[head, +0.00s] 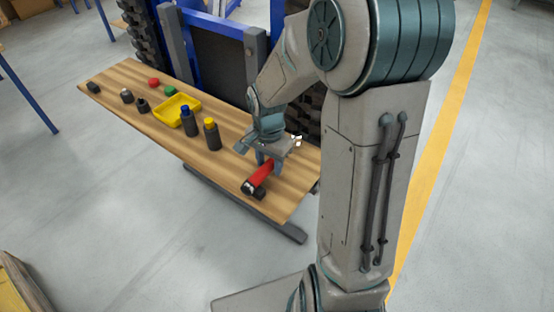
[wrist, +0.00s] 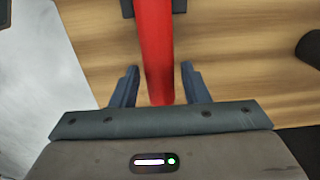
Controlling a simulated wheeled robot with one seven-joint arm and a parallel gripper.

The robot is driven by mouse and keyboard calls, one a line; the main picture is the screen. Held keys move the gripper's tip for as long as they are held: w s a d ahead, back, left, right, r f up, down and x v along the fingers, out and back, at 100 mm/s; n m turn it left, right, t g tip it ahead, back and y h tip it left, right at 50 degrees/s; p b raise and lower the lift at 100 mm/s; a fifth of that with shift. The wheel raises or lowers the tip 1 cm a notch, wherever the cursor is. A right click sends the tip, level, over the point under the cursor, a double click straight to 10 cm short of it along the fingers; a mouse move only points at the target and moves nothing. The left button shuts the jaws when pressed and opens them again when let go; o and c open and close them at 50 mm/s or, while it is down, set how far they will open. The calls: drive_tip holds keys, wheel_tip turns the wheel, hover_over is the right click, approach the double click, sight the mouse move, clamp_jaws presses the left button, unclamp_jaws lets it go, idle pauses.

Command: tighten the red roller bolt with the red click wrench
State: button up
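The red click wrench (head: 262,174) lies on the near right end of the wooden bench, its black head toward the front edge. In the wrist view its red handle (wrist: 153,40) runs from the top down between the fingers. My gripper (head: 263,158) is over the handle. The wrist view shows my gripper (wrist: 159,67) open, a finger on each side of the handle and a gap on both sides. I cannot make out the red roller bolt for certain; a small round red item (head: 153,82) lies on the far part of the bench.
A blue frame (head: 213,24) with black tracks stands behind. The floor in front is clear.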

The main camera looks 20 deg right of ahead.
clamp_jaws()
drive_tip(key=shift+r+p, duration=2.55)
drive_tip(key=shift+r, duration=1.05)
